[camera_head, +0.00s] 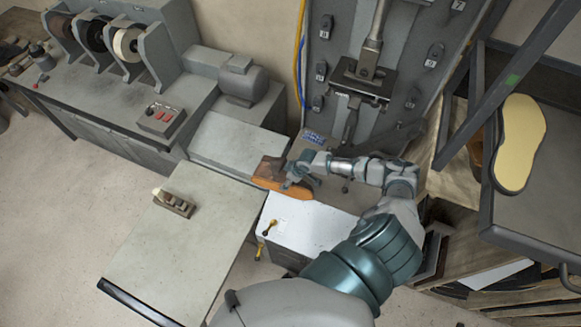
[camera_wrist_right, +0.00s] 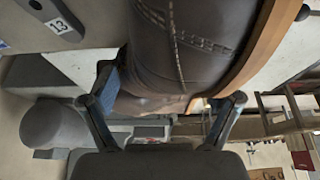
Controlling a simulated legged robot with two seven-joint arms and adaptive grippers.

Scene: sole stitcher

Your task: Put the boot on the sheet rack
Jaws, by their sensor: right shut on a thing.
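The boot (camera_head: 270,171) is brown with a tan sole. In the head view it is over the pale machine table, near the table's right edge and beside the white surface. My right gripper (camera_head: 297,177) is shut on it; the arm comes in from the lower right. In the right wrist view the boot's dark stitched leather (camera_wrist_right: 185,45) fills the top middle, with the tan sole along its right side, and the gripper's fingers (camera_wrist_right: 163,108) lie on both sides of it. A rack with flat sheets (camera_head: 495,275) stands at the lower right, partly cut off. My left gripper is out of view.
A grey pegboard machine (camera_head: 395,60) stands behind the boot. A cream sole (camera_head: 520,142) lies on the grey shelf at right, with a slanted post beside it. A wooden block tool (camera_head: 174,204) lies on the left table (camera_head: 170,255). Open floor shows at lower left.

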